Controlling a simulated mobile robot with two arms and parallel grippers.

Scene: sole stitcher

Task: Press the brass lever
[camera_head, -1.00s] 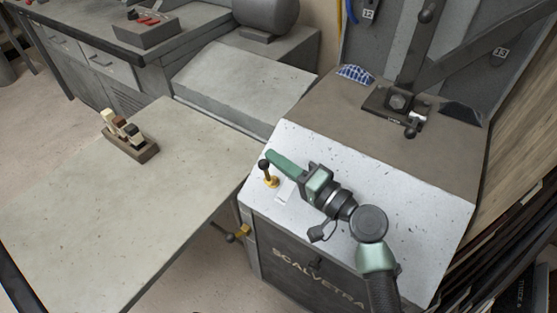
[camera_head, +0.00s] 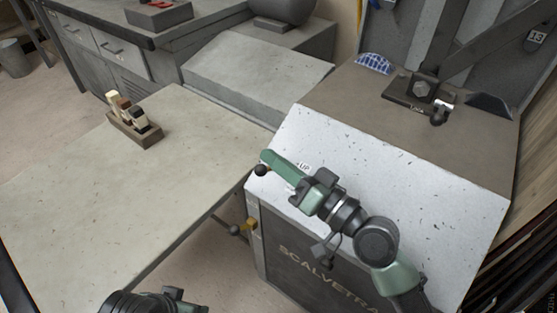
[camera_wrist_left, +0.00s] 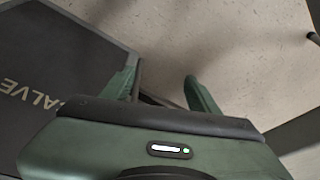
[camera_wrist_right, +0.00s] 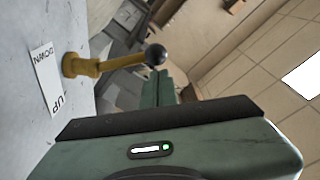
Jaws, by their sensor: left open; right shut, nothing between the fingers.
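The brass lever (camera_wrist_right: 110,65) is in the right wrist view, with a black ball knob (camera_wrist_right: 155,54) and its base on the pale panel beside an UP/DOWN label (camera_wrist_right: 46,78). It sticks out from the panel, leaning slightly toward the DOWN side. In the head view only its dark knob (camera_head: 260,170) shows; my right gripper (camera_head: 266,157) hides the rest. The right gripper is shut and empty, right beside the lever on the UP side of it; I cannot tell whether they touch. My left gripper (camera_wrist_left: 166,85) is open and empty, above the floor near the machine's front.
A second handle with a dark knob (camera_head: 234,230) sticks out from the machine's lower left side. The machine's sloped white top (camera_head: 400,170) is mostly clear.

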